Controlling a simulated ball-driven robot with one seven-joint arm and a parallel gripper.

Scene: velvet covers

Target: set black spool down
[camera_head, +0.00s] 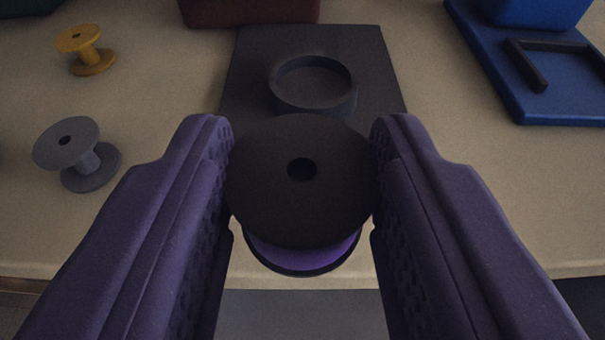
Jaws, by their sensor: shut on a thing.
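The black spool (302,210) is between the two purple fingers of my gripper (303,165), which is shut on it. Its round top with a centre hole faces the camera. A purple band and a dark lower rim show below the top. The spool appears in front of a dark grey square plate (365,50) on the table. That plate carries a raised round ring (340,98), which looks empty. The spool's top covers the near part of the plate. I cannot tell how high the spool is above the table.
A grey spool (75,148) and a yellow spool (84,48) stand at left on the beige table (175,75). A dark red block (250,10) is behind the plate. A blue board (560,95) with a dark angled bracket is at right. The table's front edge runs below.

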